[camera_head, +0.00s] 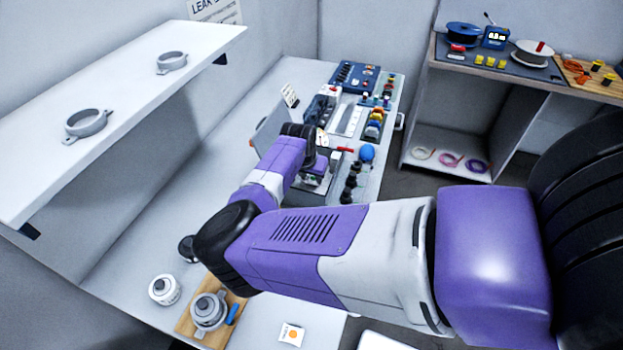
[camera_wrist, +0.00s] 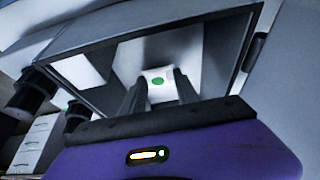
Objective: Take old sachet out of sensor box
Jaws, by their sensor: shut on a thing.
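My gripper (camera_wrist: 159,88) reaches down into the open grey sensor box (camera_wrist: 90,42) in the wrist view. Its two dark fingers are shut on a small white sachet (camera_wrist: 158,76) with a green dot. The box walls surround the fingers and sachet; I cannot tell whether the sachet touches the floor of the box. In the head view, the box's raised lid (camera_head: 272,130) shows behind my arm, which hides most of the box and the sachet.
A white sachet with an orange dot (camera_head: 291,334) lies at the bench's front edge. A wooden board (camera_head: 188,322) holds a grey round fitting (camera_head: 208,310), with a white jar (camera_head: 164,290) beside it. Black knobs (camera_head: 352,180) and tool trays (camera_head: 354,78) crowd the box's right and far sides.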

